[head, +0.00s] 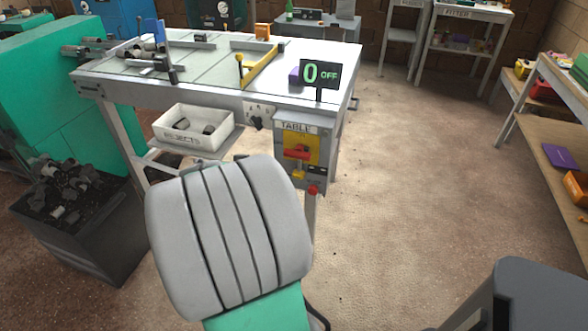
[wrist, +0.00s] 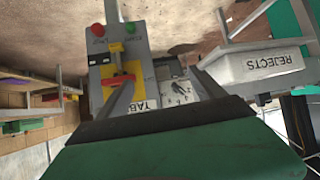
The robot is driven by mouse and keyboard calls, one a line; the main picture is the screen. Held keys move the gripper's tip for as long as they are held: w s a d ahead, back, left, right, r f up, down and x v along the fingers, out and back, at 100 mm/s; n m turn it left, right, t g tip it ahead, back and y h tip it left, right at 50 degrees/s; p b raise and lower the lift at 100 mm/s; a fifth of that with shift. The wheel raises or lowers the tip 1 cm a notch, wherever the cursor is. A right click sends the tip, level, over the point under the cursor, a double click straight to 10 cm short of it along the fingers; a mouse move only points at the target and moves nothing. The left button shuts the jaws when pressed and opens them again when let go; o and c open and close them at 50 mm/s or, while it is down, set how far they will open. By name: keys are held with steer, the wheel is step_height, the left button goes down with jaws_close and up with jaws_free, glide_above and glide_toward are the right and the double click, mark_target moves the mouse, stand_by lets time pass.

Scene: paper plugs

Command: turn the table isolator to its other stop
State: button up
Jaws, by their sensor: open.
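The table isolator (head: 300,150) is a grey box labelled TABLE on the table's front right leg. Its red handle (head: 297,153) lies roughly crosswise over a yellow plate (head: 289,140). In the wrist view, which is upside down, the red handle (wrist: 118,80) also lies roughly crosswise on the yellow plate (wrist: 128,98). My gripper (wrist: 160,78) shows in the wrist view with its grey fingers apart and nothing between them. It is in front of the isolator, apart from the handle as far as I can tell. My arm hides it in the head view.
A sign (head: 320,76) reading 0 OFF stands on the table (head: 230,88). A rotary dial (head: 258,115) is left of the isolator, and a white REJECTS bin (head: 192,138) further left. A red button (head: 313,190) is below.

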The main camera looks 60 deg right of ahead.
mark_target(297, 153)
steer(key=o, duration=0.4)
steer(key=s+d+m+h, duration=0.1)
steer(key=s+d, duration=0.1)
steer(key=d, duration=0.1)
steer(key=s+d+f+g+h, duration=0.1)
steer(key=s+d, duration=0.2)
steer(key=s+d+m+g+b, duration=0.1)
steer(key=s+d, duration=0.1)
steer(key=d, duration=0.1)
steer(key=shift+s+d+f+m+h, duration=0.1)
steer(key=shift+s+f+m+h, duration=0.2)
steer(key=shift+s+f+h, duration=0.1)
steer(key=x, duration=0.6)
steer(key=shift+w+d, duration=0.3)
steer(key=shift+d, duration=0.1)
steer(key=shift+c, duration=0.3)
steer(key=shift+f, duration=0.1)
steer(key=c, duration=1.2)
